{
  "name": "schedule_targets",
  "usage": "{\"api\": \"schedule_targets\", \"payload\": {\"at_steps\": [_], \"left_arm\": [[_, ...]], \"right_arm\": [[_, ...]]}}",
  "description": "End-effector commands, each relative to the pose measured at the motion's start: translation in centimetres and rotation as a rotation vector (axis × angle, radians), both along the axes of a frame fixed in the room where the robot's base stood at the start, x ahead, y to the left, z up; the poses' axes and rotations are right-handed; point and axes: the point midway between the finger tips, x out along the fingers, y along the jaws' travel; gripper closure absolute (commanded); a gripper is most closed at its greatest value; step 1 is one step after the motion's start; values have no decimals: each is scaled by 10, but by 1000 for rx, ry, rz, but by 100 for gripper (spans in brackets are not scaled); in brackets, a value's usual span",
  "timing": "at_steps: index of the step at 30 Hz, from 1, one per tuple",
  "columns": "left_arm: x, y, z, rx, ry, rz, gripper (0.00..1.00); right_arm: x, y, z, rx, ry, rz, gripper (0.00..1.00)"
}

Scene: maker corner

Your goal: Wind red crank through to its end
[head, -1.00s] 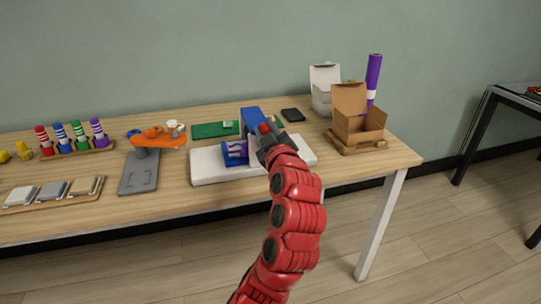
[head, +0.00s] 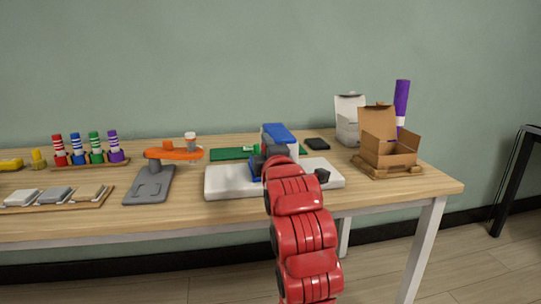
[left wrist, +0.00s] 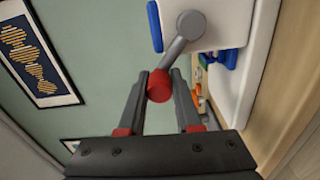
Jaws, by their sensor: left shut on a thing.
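The crank's red knob (left wrist: 160,86) shows in the left wrist view, at the end of a grey crank arm (left wrist: 181,42). The arm joins the white and blue machine (left wrist: 222,24). My left gripper (left wrist: 160,92) is shut on the red knob, with one finger on each side of it. In the head view the machine (head: 279,134) stands on a white base (head: 232,181). There my left gripper (head: 266,156) is in front of the machine, and my red arm hides the knob and much of the machine's front. My right gripper is not in view.
An orange-topped stand (head: 174,154) is left of the machine. An open cardboard box (head: 388,157) and a white box (head: 348,119) stand to the right, with a black flat item (head: 317,144) behind. A small dark part (head: 322,176) shows beside my arm.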

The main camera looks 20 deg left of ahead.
Motion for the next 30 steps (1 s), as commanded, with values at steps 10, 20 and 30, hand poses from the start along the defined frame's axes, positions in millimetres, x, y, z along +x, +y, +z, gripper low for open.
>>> {"api": "schedule_targets", "payload": {"at_steps": [10,20,30], "left_arm": [[-1,0,-9,-123,-81,-12,100],[-2,1,-8,-146,-99,-12,100],[-2,2,-8,-144,-99,-10,49]], "right_arm": [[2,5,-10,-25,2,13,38],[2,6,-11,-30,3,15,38],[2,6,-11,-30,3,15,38]]}}
